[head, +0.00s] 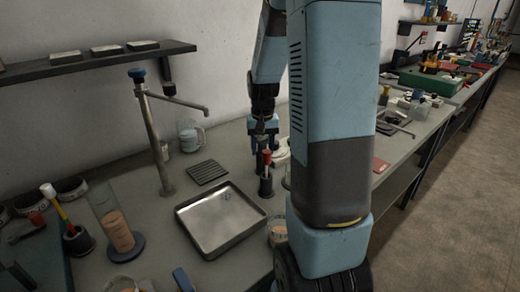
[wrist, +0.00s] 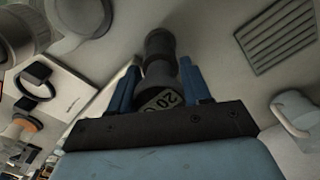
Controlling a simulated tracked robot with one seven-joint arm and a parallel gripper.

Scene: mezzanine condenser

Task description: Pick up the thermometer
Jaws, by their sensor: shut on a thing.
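My gripper (wrist: 160,78) has its two blue fingers closed on either side of a dark, round-bodied thing (wrist: 159,50). This thing has a pale face marked "20" near the jaws, and I take it to be the thermometer. Its lower end is hard to make out, so I cannot tell whether it is clear of the bench. In the head view my gripper (head: 264,127) points down over the bench, behind a red-topped tool in a dark cup (head: 266,188). The held thing is not clear in that view.
A shallow metal tray (head: 183,222) lies in front, with a dark ribbed mat (head: 207,172) behind it. A metal stand (head: 158,150) rises to the left. A mug (head: 191,136) stands near the wall. A tall glass cylinder (head: 108,210) is at far left.

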